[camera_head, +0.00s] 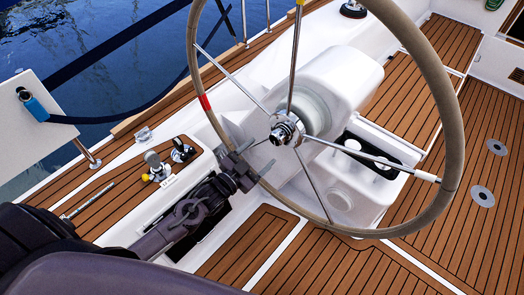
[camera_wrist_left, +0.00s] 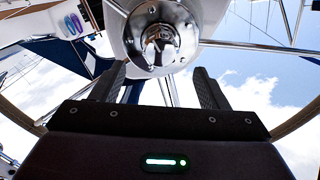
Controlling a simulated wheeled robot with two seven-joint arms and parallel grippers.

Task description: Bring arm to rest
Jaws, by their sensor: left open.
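My left arm comes in from the left in the head view. Its gripper (camera_head: 254,164) overlaps the lower left of the steering wheel, left of and below the shiny hub (camera_head: 285,128). The wheel has a tan rim (camera_head: 443,95), metal spokes and a red band at its left. In the left wrist view my gripper (camera_wrist_left: 161,88) has its two dark fingers apart, with nothing held between them. The hub (camera_wrist_left: 158,42) shows beyond the fingertips. I cannot tell whether the gripper touches the rim. My right gripper is not in view.
A white pedestal (camera_head: 335,80) stands behind the wheel. A wooden side panel with a lever (camera_head: 155,165) lies beside my left arm. A white board (camera_head: 38,130) and a dark blue strap are at the left. Open teak deck (camera_head: 450,215) lies at the right.

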